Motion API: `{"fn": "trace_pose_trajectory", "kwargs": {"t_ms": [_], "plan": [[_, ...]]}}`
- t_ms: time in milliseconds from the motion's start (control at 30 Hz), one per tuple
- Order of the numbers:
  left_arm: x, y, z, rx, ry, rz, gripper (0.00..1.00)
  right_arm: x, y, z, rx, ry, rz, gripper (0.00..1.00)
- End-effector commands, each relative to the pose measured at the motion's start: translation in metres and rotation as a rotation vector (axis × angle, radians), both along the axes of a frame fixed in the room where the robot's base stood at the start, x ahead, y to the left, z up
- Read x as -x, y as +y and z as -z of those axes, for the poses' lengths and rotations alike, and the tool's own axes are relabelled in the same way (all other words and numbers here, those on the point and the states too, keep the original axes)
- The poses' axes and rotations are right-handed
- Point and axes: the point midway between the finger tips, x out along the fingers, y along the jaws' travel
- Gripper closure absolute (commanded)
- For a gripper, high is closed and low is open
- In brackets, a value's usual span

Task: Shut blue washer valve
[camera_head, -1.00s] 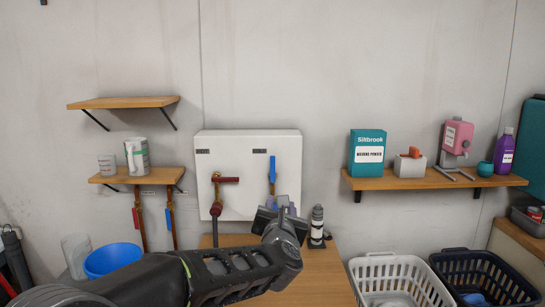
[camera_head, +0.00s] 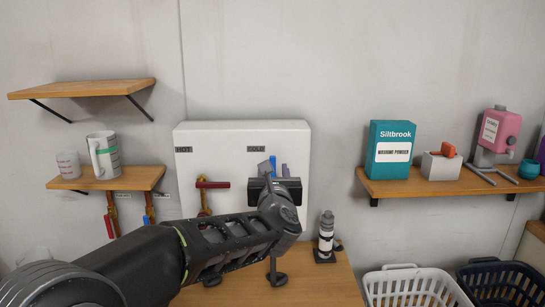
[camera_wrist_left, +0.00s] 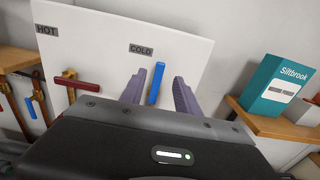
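The blue valve handle (camera_head: 272,161) stands upright under the COLD label on the white wall panel (camera_head: 225,140). Its lower part is hidden behind my gripper in the head view. In the left wrist view the blue handle (camera_wrist_left: 155,90) shows between the two purple-grey fingers of my left gripper (camera_wrist_left: 158,90). My left gripper (camera_head: 275,172) is open in front of the panel, with a gap to the handle on each side. I cannot tell how far the fingertips are from it in depth. My right gripper is not in view.
A red valve handle (camera_head: 212,184) lies horizontal under the HOT label, left of the blue one. A dark-and-white bottle (camera_head: 326,238) stands on the wooden surface below. Shelves (camera_head: 440,188) flank the panel, and a white basket (camera_head: 415,288) is at lower right.

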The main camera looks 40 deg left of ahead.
Motion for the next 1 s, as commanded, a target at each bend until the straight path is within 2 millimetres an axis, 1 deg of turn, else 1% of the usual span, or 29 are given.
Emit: {"fn": "trace_pose_trajectory", "kwargs": {"t_ms": [200,333,467,733,867,1000], "plan": [[-0.001,0.0,0.0,-0.001,0.001,0.0,0.62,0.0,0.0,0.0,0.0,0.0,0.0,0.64],[-0.006,0.005,-0.001,0.0,0.001,-0.001,0.62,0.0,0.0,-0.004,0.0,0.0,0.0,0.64],[-0.018,0.014,-0.001,0.002,0.002,-0.001,0.62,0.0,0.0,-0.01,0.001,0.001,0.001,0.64],[-0.051,0.039,-0.002,0.001,0.002,0.0,0.62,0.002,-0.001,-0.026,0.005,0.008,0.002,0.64],[-0.06,0.045,-0.001,0.001,0.001,0.0,0.62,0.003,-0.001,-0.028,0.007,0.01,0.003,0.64],[-0.062,0.047,0.0,-0.002,0.001,0.0,0.62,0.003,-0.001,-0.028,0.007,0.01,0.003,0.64]]}}
